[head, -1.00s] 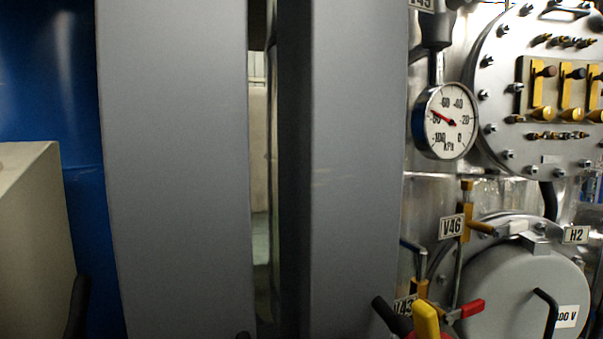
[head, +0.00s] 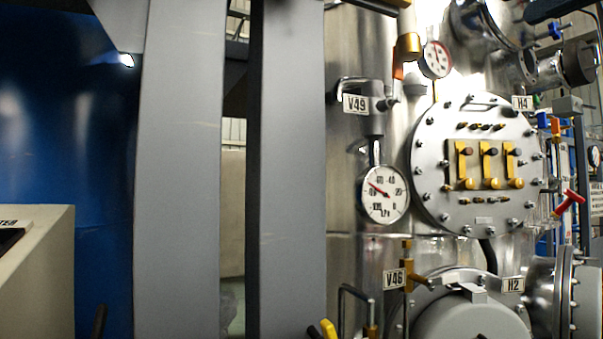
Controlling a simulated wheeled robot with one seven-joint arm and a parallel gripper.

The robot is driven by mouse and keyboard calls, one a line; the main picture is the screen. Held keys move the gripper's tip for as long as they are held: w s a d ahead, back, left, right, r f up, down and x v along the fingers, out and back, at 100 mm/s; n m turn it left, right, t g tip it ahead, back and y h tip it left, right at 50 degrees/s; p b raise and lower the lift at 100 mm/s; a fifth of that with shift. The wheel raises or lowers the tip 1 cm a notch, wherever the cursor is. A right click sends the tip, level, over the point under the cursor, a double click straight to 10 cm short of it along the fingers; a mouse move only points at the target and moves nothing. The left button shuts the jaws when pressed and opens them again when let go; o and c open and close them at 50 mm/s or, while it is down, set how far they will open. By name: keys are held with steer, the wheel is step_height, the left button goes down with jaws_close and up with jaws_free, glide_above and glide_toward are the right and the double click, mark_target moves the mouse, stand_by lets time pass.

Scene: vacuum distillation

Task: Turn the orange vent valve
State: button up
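Two orange parts show in the head view, and I cannot tell which is the vent valve. One is a small orange handle (head: 556,127) at the far right, among blue fittings. The other is a short orange piece (head: 398,70) under a brass fitting (head: 408,45), left of the small upper gauge (head: 436,59).
Grey upright beams (head: 180,170) fill the left middle, before a blue vessel (head: 60,130). A steel tank carries a pressure gauge (head: 385,194), a round bolted flange (head: 430,165) and a V49 tag (head: 356,103). A red handle (head: 569,202) sticks out at right. A beige cabinet (head: 45,280) stands lower left.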

steer(key=w+d+f+m+t, duration=0.2)
steer(key=w+f+m, duration=0.2)
steer(key=f+m, duration=0.55)
steer(key=w+d+f+m+t, duration=0.35)
steer(key=f+m, duration=0.45)
steer(key=f, duration=0.3)
steer(key=s+a+f+m+g+h, duration=0.1)
steer(key=a+f+m+h, duration=0.15)
steer(key=f+m, duration=0.6)
steer(key=s+a+f+m+g+h, duration=0.15)
steer(key=f+m+h, duration=0.25)
steer(key=f, duration=1)
steer(key=s+a+f+m+g+h, duration=0.1)
steer(key=s+a+f+m+g, duration=0.35)
steer(key=s+f, duration=1.2)
steer(key=s+a+f+m, duration=0.1)
steer(key=s+a+f, duration=0.1)
steer(key=s, duration=0.8)
steer(key=s+a+f+m+y, duration=0.1)
steer(key=s+a+f+m, duration=0.1)
steer(key=s, duration=0.8)
steer(key=shift+g, duration=0.45)
